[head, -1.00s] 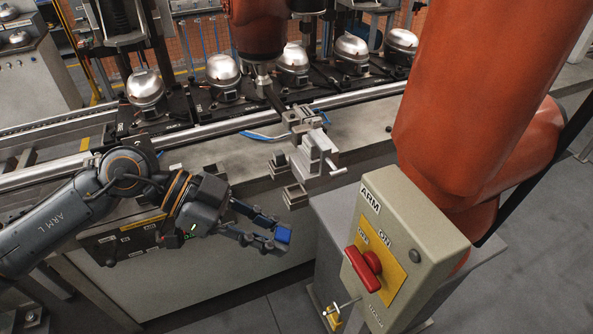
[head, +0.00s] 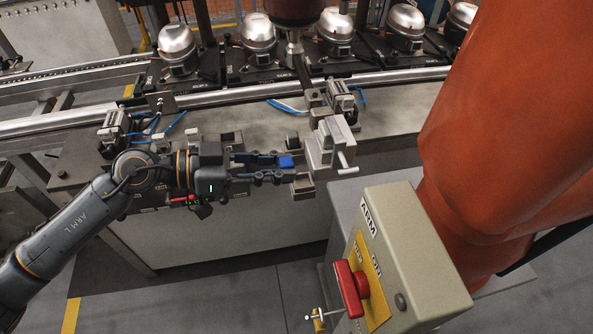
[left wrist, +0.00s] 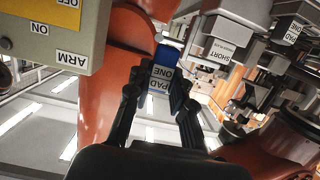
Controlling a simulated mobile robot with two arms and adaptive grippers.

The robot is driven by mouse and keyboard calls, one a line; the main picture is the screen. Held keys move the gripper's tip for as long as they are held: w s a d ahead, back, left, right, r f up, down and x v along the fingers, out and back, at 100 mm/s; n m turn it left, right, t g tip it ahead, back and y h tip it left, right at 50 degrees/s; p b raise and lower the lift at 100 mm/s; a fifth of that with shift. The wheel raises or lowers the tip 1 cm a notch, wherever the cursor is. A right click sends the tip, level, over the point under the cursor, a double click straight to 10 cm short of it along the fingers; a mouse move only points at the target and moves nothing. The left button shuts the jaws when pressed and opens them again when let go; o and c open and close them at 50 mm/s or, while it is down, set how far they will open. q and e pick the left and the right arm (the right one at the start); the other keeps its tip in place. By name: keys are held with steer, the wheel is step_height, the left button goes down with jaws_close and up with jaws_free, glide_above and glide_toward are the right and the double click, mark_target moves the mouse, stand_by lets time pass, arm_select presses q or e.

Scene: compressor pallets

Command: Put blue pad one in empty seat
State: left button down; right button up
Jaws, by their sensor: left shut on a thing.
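The blue pad (head: 286,161) is between the fingertips of my left gripper (head: 281,169), which is shut on it. In the left wrist view the pad (left wrist: 163,74) carries a label reading PAD ONE. In the head view the pad is over the bench front, just left of a grey vise-like fixture (head: 335,146). Small blocks with dark tops, one behind the pad (head: 293,138) and one just in front of it (head: 302,187), sit close by. I cannot tell which place is the empty seat. My right gripper is not in view.
A control box with a red switch (head: 352,289) and a large orange arm (head: 500,140) stand at right. Silver compressors (head: 258,33) line the conveyor behind. A fixture with blue hoses (head: 115,127) stands left. The bench top (head: 230,105) is partly clear.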

arm_select(q)
steer(key=w+d+f, duration=0.1)
steer(key=w+f, duration=0.1)
steer(key=w+d+f, duration=0.1)
steer(key=w+f, duration=0.1)
steer(key=w+d+f, duration=0.1)
steer(key=w+f, duration=0.1)
steer(key=shift+f, duration=0.25)
steer(key=shift+w+d+f, duration=0.1)
steer(key=shift+w+f, duration=0.1)
steer(key=shift+f, duration=1.55)
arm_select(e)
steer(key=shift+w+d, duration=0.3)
arm_select(q)
steer(key=shift+f, duration=0.15)
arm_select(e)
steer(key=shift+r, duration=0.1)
arm_select(q)
steer(key=c, duration=1.2)
jaws_free()
steer(key=shift+r, duration=0.2)
steer(key=shift+b+v, duration=1.2)
steer(key=shift+v, duration=4.8)
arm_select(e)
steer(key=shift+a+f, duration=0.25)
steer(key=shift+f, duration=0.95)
